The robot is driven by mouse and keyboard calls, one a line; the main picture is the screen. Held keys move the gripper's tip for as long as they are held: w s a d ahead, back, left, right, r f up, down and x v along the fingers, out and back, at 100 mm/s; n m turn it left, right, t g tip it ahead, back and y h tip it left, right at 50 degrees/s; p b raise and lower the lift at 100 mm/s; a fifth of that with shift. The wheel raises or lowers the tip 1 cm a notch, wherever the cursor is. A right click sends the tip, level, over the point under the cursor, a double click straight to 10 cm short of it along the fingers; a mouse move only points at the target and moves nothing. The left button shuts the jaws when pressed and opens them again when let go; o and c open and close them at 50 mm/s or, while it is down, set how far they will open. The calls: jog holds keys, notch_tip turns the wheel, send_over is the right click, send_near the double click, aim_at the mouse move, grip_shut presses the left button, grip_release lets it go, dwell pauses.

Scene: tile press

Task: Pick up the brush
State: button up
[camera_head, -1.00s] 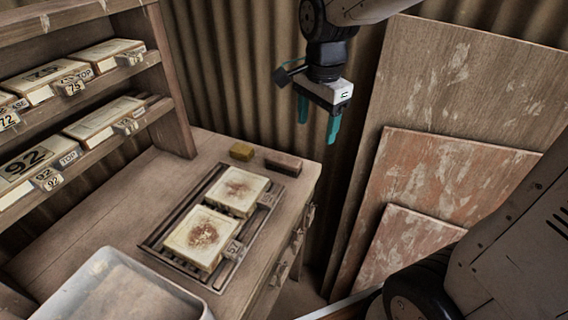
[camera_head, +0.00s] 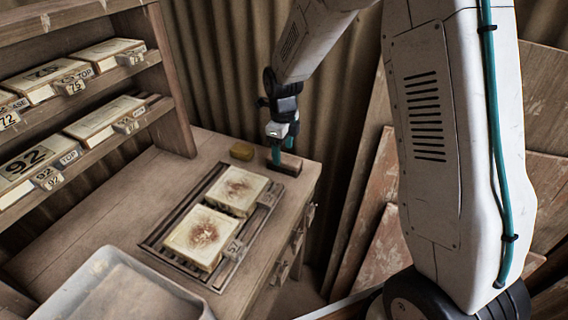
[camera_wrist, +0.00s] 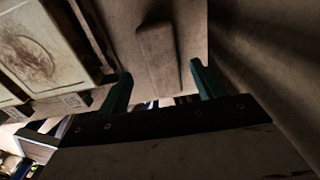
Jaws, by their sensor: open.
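The brush (camera_head: 291,168) is a dark brown block lying at the back right corner of the wooden bench, partly hidden behind a finger in the head view. My gripper (camera_head: 281,154) points down over it, with its teal fingers open. In the wrist view the brush (camera_wrist: 158,55) lies lengthwise, in line with the gap between the fingertips of my gripper (camera_wrist: 161,80). I cannot tell how much height is left between fingertips and brush.
Two stained tile moulds (camera_head: 201,237) sit on a slatted rack in front. A grey tray (camera_head: 75,290) stands front left. Shelves (camera_head: 90,85) hold labelled moulds. Corrugated wall (camera_head: 225,70) rises behind the bench.

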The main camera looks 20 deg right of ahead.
aim_at(284, 157)
jog(key=f, duration=0.4)
jog(key=shift+d+f, duration=0.2)
jog(key=shift+f, duration=0.1)
jog(key=c, duration=1.1)
